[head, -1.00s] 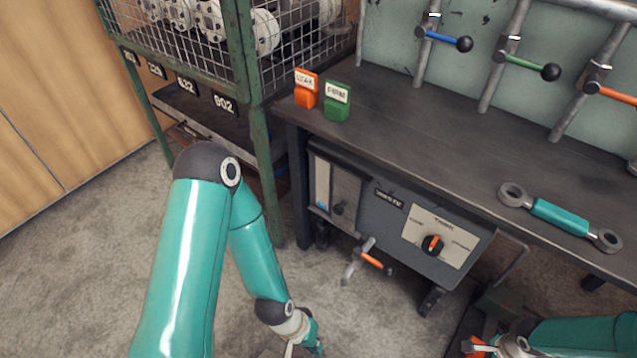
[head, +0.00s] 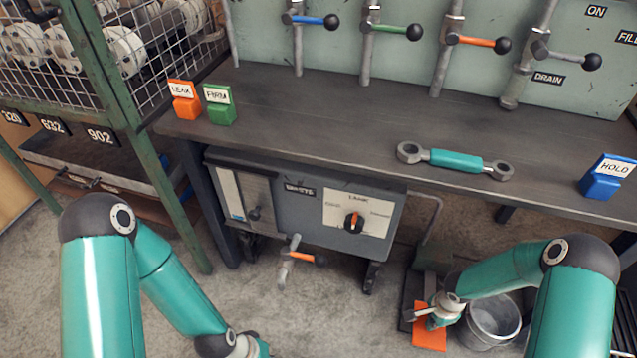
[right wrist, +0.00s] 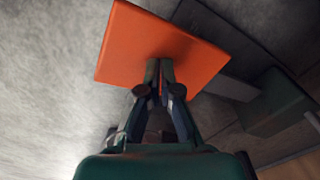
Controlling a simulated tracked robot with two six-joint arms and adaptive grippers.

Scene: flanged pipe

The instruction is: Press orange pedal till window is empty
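The orange pedal (head: 430,339) is a flat plate low at the front right, below the bench. My right gripper (head: 420,314) is over it, and I cannot tell from the head view whether it touches. In the right wrist view the fingertips (right wrist: 159,64) are together against the orange plate (right wrist: 190,52), with nothing seen between them. The grey pump unit (head: 285,222) under the bench has a narrow pale window (head: 231,190) at its left, with a little blue at its bottom. My left gripper (head: 255,350) is cut off by the bottom edge.
A bucket (head: 490,318) stands right of the pedal, behind my right arm. An orange-handled valve (head: 300,257) sticks out below the unit.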

